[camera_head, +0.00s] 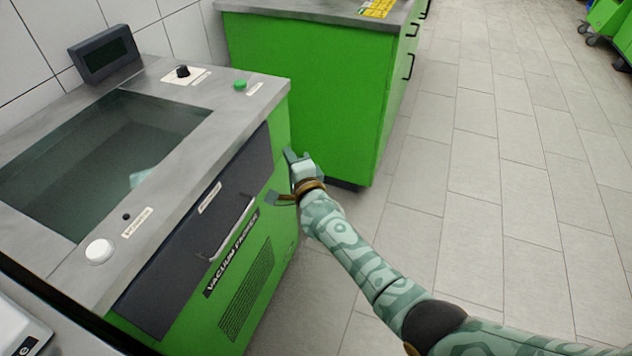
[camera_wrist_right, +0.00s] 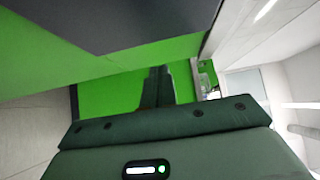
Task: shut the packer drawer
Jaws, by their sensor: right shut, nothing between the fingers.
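The packer drawer (camera_head: 172,262) has a dark grey front with a light bar handle (camera_head: 234,230), set in the green vacuum packer (camera_head: 262,262). In the head view its front looks about flush with the packer's face, but I cannot tell if a small gap remains. My right gripper (camera_head: 289,155) is at the packer's right front corner, beside the drawer's right end, shut and empty. In the right wrist view its shut fingers (camera_wrist_right: 157,86) point at green panelling, with a dark panel, likely the drawer front (camera_wrist_right: 110,22), above them. My left gripper is not in view.
The packer's steel top has an open sunken chamber (camera_head: 120,115), a white button (camera_head: 99,251), a black knob (camera_head: 183,71) and a green button (camera_head: 240,85). A green cabinet (camera_head: 300,90) stands behind.

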